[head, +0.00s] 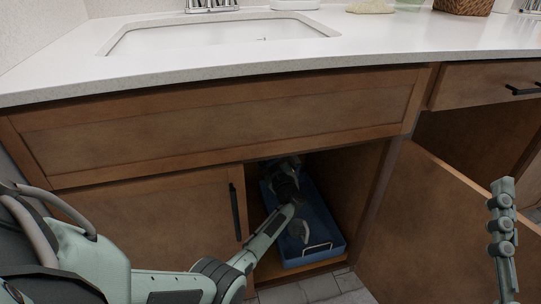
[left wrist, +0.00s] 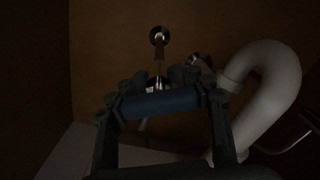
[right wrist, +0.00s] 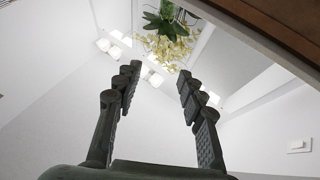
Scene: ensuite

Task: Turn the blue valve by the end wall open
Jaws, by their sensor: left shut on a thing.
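The blue valve (left wrist: 160,104) shows in the dark left wrist view as a blue bar-shaped handle in front of a metal stem and pipe (left wrist: 159,55) on the back wall. My left gripper (left wrist: 166,100) has its fingers on both ends of the handle and is shut on it. In the head view my left arm reaches through the open cabinet door, and the left gripper (head: 288,165) is deep in shadow; the valve cannot be made out there. My right gripper (right wrist: 158,78) is open and empty; part of it shows at the right of the head view (head: 503,235).
A white drain pipe (left wrist: 272,85) curves close to the right of the left gripper. A blue tray (head: 328,240) lies on the cabinet floor under my arm. The left door (head: 150,225) is closed; the right door (head: 430,225) stands open. The countertop (head: 400,50) overhangs above.

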